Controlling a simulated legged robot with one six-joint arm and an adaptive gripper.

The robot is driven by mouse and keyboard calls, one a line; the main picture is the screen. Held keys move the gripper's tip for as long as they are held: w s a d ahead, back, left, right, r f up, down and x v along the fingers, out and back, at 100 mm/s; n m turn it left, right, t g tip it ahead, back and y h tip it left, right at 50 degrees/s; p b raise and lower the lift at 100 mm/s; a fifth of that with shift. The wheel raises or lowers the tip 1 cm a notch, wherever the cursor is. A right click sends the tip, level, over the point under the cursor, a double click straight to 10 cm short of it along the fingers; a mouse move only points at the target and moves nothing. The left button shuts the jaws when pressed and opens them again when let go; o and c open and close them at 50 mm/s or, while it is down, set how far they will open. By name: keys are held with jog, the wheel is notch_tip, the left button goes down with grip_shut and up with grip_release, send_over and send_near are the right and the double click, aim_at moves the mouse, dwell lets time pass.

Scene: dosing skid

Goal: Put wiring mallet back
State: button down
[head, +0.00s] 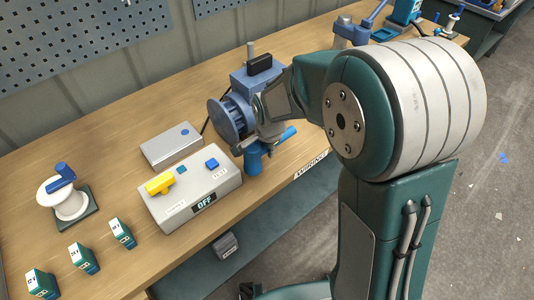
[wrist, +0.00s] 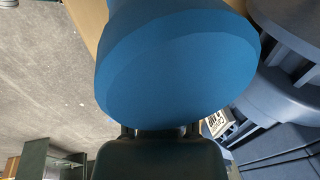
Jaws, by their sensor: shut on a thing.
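My gripper (head: 258,143) is shut on the blue wiring mallet (head: 253,161), near the front edge of the bench. In the head view, a blue part points down below the fingers and another blue bar sticks out to the right; my gripper hides how they join. In the wrist view, the mallet (wrist: 175,65) is a large rounded blue shape filling the upper middle, just beyond my gripper (wrist: 160,130). I cannot tell whether the mallet touches the bench. A white label (head: 311,166) is on the bench's front edge, right of the mallet; its text is not clearly legible.
A blue-grey pump or motor (head: 232,116) stands close behind my gripper. A grey control box (head: 191,189) with a yellow handle and an OFF display is to the left. A reel (head: 66,200) and small green-white modules (head: 84,258) are further left on the wooden bench (head: 110,185).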

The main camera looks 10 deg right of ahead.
notch_tip(320, 180, down, 3)
jog(key=shift+s+a+r, duration=0.1)
jog(key=shift+c, duration=2)
grip_release()
jog(key=v, duration=1.2)
